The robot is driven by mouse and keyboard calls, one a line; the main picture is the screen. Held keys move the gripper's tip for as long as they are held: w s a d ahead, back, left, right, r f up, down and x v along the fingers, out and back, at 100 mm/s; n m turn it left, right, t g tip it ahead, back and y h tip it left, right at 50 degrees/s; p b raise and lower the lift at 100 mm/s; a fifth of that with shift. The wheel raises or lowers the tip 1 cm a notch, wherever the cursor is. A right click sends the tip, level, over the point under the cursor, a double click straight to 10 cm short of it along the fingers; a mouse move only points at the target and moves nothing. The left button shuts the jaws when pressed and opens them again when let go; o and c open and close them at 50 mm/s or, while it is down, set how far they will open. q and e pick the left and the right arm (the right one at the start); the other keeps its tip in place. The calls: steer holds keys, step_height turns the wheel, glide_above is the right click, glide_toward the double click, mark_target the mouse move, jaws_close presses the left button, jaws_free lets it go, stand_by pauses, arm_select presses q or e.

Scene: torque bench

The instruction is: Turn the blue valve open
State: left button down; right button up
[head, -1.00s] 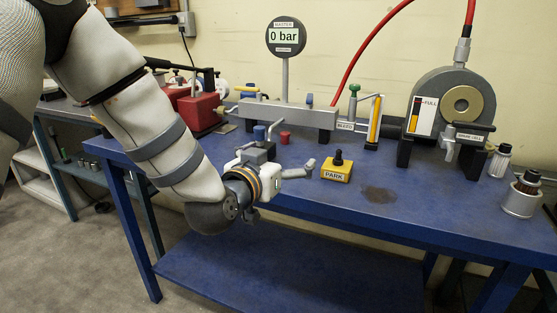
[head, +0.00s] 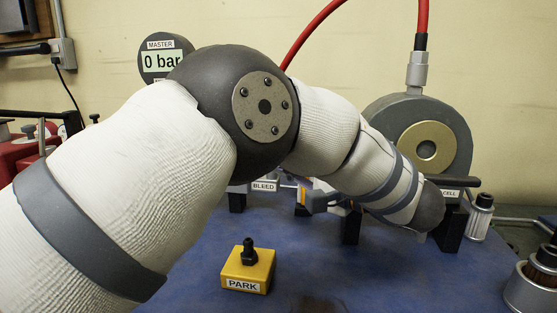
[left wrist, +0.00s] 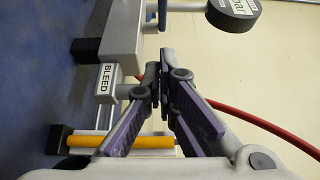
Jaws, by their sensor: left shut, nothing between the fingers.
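My left arm crosses the head view and hides much of the bench fixture. My left gripper (head: 309,199) is partly hidden below the forearm, near the BLEED plate (head: 264,186). In the left wrist view its purple-grey fingers (left wrist: 160,76) are closed together with nothing held, in front of the grey manifold bar (left wrist: 123,35) and the BLEED plate (left wrist: 107,80). The blue valve is hidden behind my arm in the head view. A small bluish piece at the top edge of the left wrist view is too cut off to identify. My right gripper is not in view.
A yellow PARK block (head: 248,268) with a black knob stands on the blue bench top (head: 200,270). A grey round housing (head: 455,140) stands at right under a red hose (head: 422,25). Metal canisters (head: 535,280) stand at the right edge.

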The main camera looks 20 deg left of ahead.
arm_select(q)
steer(key=a+p, duration=0.1)
steer(key=a, duration=0.9)
steer(key=shift+a+p, duration=0.35)
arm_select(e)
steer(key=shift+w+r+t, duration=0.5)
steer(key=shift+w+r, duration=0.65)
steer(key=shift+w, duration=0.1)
arm_select(q)
steer(key=shift+w, duration=0.1)
